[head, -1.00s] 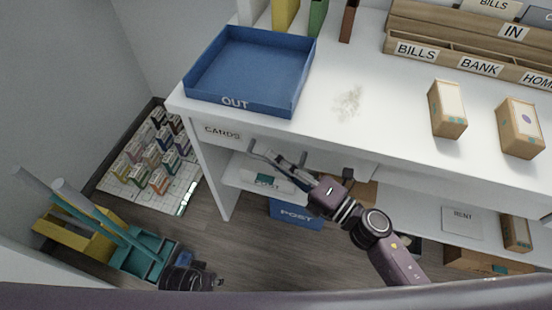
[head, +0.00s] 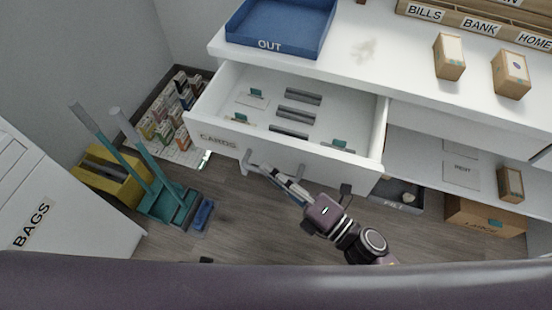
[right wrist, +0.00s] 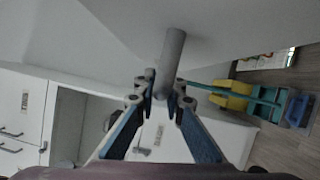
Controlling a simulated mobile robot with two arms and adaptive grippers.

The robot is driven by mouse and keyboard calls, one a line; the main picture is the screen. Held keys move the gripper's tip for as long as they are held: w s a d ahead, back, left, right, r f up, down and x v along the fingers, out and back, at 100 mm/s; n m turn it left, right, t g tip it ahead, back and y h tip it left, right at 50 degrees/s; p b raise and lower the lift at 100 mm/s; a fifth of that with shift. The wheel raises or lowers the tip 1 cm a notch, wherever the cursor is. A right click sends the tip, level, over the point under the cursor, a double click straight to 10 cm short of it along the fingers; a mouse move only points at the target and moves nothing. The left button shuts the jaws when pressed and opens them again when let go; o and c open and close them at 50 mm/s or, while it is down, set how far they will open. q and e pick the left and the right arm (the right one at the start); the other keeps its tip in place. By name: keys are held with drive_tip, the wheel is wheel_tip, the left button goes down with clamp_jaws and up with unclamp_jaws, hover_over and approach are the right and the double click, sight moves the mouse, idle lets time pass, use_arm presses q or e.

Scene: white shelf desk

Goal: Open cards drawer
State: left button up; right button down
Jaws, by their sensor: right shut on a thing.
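The white drawer labelled CARDS (head: 345,172) stands out from the desk, open, with its inside showing. It holds several dark grey slotted pieces and a few small teal-and-white card holders. Its grey bar handle (head: 246,160) is on the front panel. My right gripper (head: 264,170) is at this handle, with its fingers shut on the bar. In the right wrist view, the grey handle (right wrist: 172,55) runs up from between the blue-padded fingers (right wrist: 162,95). A small dark piece at the lower edge of the head view may be my left arm; its fingers are hidden.
The blue OUT tray (head: 258,44) and two cardboard boxes (head: 449,57) are on the desktop. An open shelf (head: 430,146) is right of the drawer. A teal dustpan (head: 170,203) and yellow bin (head: 105,175) stand on the floor at left, near a white BAGS cabinet (head: 60,200).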

use_arm(q)
drive_tip(key=shift+s+a+f, duration=0.1)
drive_tip(key=shift+s+f, duration=0.05)
drive_tip(key=shift+s, duration=0.25)
use_arm(e)
drive_tip(key=s+a, duration=0.2)
drive_tip(key=s, duration=0.4)
drive_tip(key=shift+s, duration=0.35)
drive_tip(key=shift+a, duration=0.1)
drive_tip(key=c, duration=2)
unclamp_jaws()
drive_tip(key=v, duration=1.2)
